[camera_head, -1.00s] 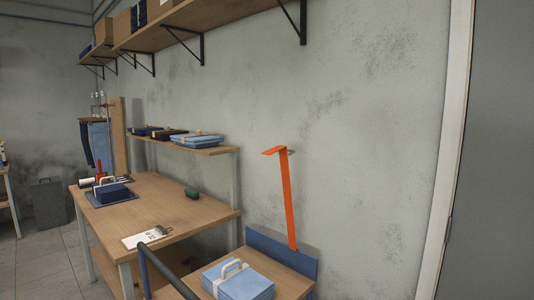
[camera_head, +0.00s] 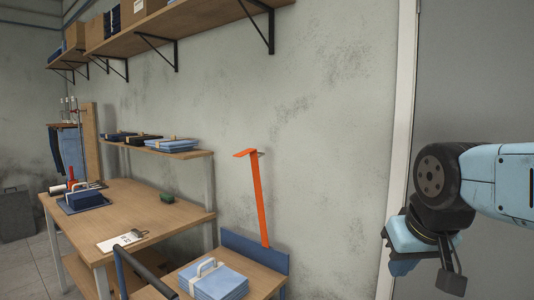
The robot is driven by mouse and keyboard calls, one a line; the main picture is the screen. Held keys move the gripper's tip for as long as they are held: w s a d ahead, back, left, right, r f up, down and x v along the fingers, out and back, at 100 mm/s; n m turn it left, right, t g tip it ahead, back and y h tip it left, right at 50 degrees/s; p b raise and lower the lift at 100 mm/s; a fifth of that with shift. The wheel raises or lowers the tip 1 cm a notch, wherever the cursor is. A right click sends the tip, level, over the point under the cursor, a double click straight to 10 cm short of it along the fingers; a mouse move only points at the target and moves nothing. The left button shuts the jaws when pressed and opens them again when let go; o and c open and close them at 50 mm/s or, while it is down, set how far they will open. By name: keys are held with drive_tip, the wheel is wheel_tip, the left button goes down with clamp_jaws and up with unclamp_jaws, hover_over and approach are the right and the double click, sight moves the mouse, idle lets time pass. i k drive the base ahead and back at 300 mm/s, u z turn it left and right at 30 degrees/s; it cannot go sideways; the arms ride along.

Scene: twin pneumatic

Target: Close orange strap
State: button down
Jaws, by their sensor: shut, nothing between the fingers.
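The orange strap (camera_head: 259,200) stands upright against the wall side of the small wooden bench. Its lower end is at the blue back board (camera_head: 255,250), and its top bends over to the left in a short flap. My gripper (camera_head: 425,265) is at the right, in front of the grey door, pointing down. It is shut and empty, well apart from the strap.
A dark rail (camera_head: 147,272) stands at the front left of the small bench. The wall between strap and door is clear.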

sight(253, 155)
drive_tip(key=u, duration=0.4)
drive_tip(key=i, duration=1.05)
drive_tip(key=z, duration=0.4)
